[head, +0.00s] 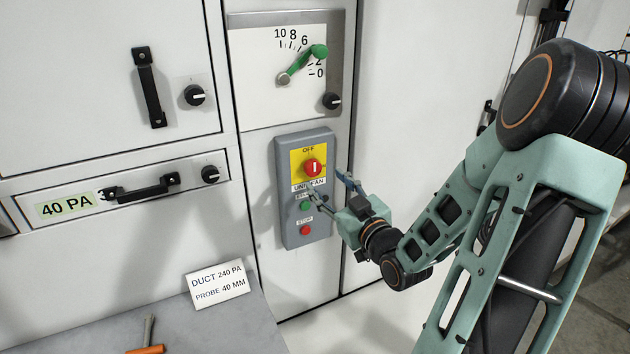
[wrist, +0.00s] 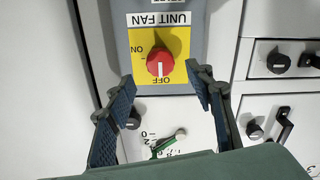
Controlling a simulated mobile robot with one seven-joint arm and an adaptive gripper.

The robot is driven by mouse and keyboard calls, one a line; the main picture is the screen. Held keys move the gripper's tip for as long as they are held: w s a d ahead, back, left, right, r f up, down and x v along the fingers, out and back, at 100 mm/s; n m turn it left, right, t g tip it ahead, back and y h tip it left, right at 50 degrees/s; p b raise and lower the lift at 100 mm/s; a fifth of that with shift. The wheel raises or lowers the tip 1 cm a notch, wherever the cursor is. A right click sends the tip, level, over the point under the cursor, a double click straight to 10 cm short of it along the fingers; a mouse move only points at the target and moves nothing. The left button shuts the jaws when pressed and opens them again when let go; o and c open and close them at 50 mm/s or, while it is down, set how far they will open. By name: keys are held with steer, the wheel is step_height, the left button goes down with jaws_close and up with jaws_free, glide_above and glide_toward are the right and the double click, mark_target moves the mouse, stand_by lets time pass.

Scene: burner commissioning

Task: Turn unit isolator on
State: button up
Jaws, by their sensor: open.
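The unit isolator is a red rotary knob (head: 313,168) on a yellow plate (head: 299,158), in the upper part of a grey control box (head: 288,222) marked UNIT FAN. Its white mark points to OFF. The wrist view shows the knob (wrist: 160,63) upside down, with OFF below it and ON at its left. My gripper (head: 325,182) is open and empty in front of the box, near the knob's lower right in the head view. In the wrist view its fingertips (wrist: 160,76) are spread wide on either side of the knob, apart from it.
Above is a dial with a green lever (head: 318,51) and a black knob (head: 332,101). A sign (head: 217,285) stands on the grey bench (head: 215,325) at lower left.

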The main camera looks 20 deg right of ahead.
mark_target(315, 170)
steer(key=w+b, duration=0.1)
steer(key=w, duration=0.6)
steer(key=shift+a, duration=0.1)
steer(key=c, duration=1.2)
steer(key=shift+o, duration=0.2)
